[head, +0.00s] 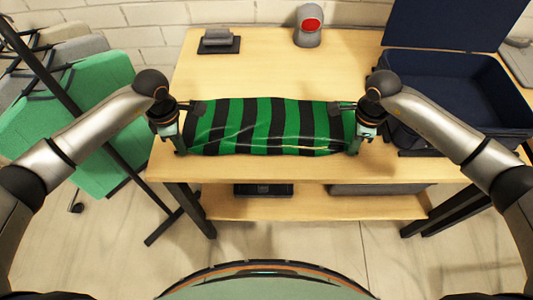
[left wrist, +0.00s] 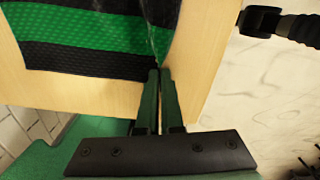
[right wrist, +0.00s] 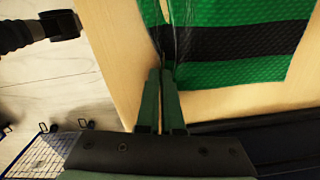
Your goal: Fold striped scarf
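The green and black striped scarf (head: 268,122) lies spread across the wooden table, its stripes running front to back. Its near edge is close to the table's front edge, with some creases there. My left gripper (head: 181,150) is at the scarf's near left corner; in the left wrist view its fingers (left wrist: 156,70) are closed on the scarf's corner (left wrist: 135,35). My right gripper (head: 354,150) is at the near right corner; in the right wrist view its fingers (right wrist: 163,70) are closed on the scarf's corner (right wrist: 190,45). The fingertips partly hide the pinched cloth.
An open dark blue case (head: 495,85) stands at the table's right. A grey device with a red face (head: 309,22) and a small dark stand (head: 219,41) are at the back. A rack with green clothing (head: 95,170) is at the left. A lower shelf (head: 310,206) holds dark items.

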